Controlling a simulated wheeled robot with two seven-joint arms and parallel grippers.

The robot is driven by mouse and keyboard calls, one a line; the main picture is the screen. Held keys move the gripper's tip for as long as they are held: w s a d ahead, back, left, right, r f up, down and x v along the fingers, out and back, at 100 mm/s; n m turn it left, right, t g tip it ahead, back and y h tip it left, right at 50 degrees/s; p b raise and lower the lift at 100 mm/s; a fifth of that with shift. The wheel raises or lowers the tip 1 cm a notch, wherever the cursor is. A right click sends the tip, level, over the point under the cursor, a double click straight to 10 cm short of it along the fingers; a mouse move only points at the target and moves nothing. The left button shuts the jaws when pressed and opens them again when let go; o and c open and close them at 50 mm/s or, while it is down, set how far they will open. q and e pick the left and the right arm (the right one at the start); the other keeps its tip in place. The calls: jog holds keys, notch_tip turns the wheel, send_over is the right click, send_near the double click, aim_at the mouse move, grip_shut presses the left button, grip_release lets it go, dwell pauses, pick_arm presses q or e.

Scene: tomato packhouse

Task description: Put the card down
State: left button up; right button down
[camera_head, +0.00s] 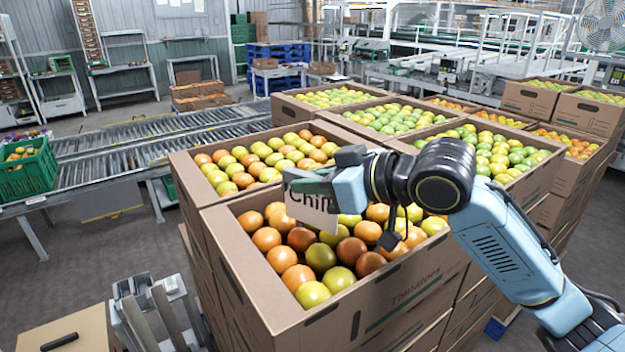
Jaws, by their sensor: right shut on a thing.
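A white card (308,200) with dark lettering that starts "Chin" shows above the near tomato box, in front of its far left part. My right gripper (336,180) comes in from the right and is shut on the card, near the card's right side. The gripper hides the rest of the lettering. The card is tilted, and I cannot tell whether its lower edge touches the tomatoes. The near cardboard box (395,300), marked "Tomatoes", holds red, orange and yellow-green tomatoes.
More open tomato boxes stand behind, one (185,168) directly beyond the near box. A roller conveyor (110,165) runs at the left, with a green crate (28,185). A grey device (150,312) and a cardboard surface (85,330) are at the lower left.

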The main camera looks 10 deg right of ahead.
jog(key=shift+f, duration=0.1)
pick_arm(q)
jog(key=shift+s, duration=0.4)
pick_arm(e)
jog(key=c, duration=1.4)
grip_release()
jog(key=shift+o, duration=0.2)
